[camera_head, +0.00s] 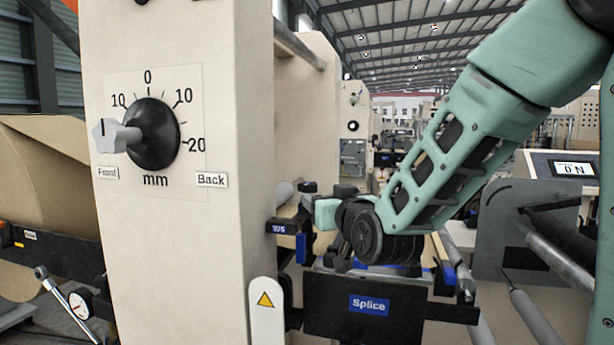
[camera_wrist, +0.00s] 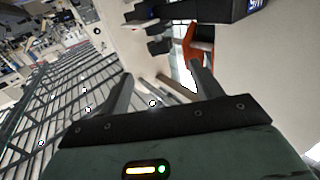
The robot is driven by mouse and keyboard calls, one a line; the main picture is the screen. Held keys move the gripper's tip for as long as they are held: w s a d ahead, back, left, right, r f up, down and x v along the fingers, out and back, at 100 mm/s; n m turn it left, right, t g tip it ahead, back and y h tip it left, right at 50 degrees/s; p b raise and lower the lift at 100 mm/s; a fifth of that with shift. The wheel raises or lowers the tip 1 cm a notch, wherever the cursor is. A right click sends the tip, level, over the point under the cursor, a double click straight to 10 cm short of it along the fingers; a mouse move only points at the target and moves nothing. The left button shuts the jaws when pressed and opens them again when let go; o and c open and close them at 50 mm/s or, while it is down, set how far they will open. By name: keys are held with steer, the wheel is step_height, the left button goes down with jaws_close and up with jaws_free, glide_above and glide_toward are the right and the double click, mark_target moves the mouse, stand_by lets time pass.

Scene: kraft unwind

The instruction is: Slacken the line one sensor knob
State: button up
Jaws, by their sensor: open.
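No knob that I can see carries a "line one" label, so I cannot tell which part is the sensor knob. A dark bracket (camera_head: 284,227) with a blue "WS" label sits beside the cream column in the head view. Small dark fittings (camera_head: 307,187) are above it. In the wrist view, dark block-like parts (camera_wrist: 158,30) lie beyond the fingertips, near the top. My gripper (camera_wrist: 160,80) is open, its two fingers apart with nothing between them. In the head view my wrist is just right of the bracket, and the fingers are not clear there.
The cream column (camera_head: 200,260) carries a large black dial knob (camera_head: 152,134) with a grey pointer and a mm scale. A dark "Splice" plate (camera_head: 365,305) is below my wrist. Rollers (camera_head: 545,250) are at right, and a brown paper roll (camera_head: 45,190) is at left.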

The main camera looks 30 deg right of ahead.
mark_target(311, 190)
steer(key=w+p, duration=0.2)
steer(key=p, duration=0.3)
steer(key=w+p, duration=0.2)
steer(key=p, duration=0.2)
steer(key=shift+d+r+p, duration=0.2)
steer(key=shift+d+p, duration=0.15)
steer(key=shift+d, duration=0.05)
steer(key=w+p, duration=0.1)
steer(key=w, duration=0.2)
steer(key=w+d+p, duration=0.1)
steer(key=w, duration=0.1)
steer(key=w+p, duration=0.1)
steer(key=w, duration=0.2)
steer(key=shift+w+d+f, duration=0.25)
steer(key=shift+w+d, duration=0.05)
steer(key=shift+w, duration=0.05)
steer(key=c, duration=1)
